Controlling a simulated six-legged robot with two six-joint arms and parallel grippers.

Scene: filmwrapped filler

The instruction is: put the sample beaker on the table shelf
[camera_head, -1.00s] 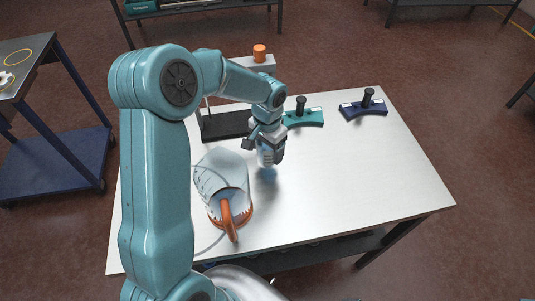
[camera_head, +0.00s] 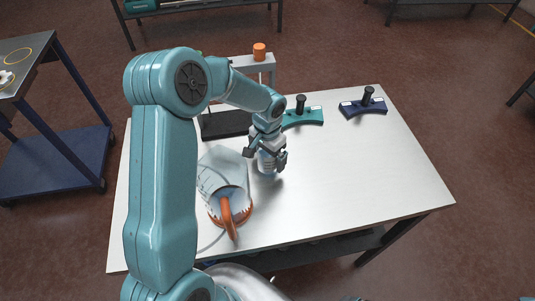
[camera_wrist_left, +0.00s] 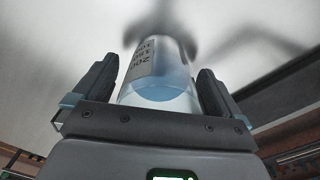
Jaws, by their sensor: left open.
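The sample beaker (camera_head: 266,167) is clear with bluish contents and stands on the table left of its middle. In the left wrist view the beaker (camera_wrist_left: 158,75) shows dark printed marks and sits between the two fingers. My left gripper (camera_head: 266,157) is open around the beaker from above. In the wrist view the left gripper (camera_wrist_left: 157,88) has a finger on each side, with a narrow gap at least on the left. A grey raised shelf (camera_head: 242,63) stands at the table's back left, partly hidden by my arm. My right gripper is not in view.
An orange cylinder (camera_head: 259,51) is on the shelf. A teal holder (camera_head: 308,118) and a navy holder (camera_head: 364,108) are at the back.

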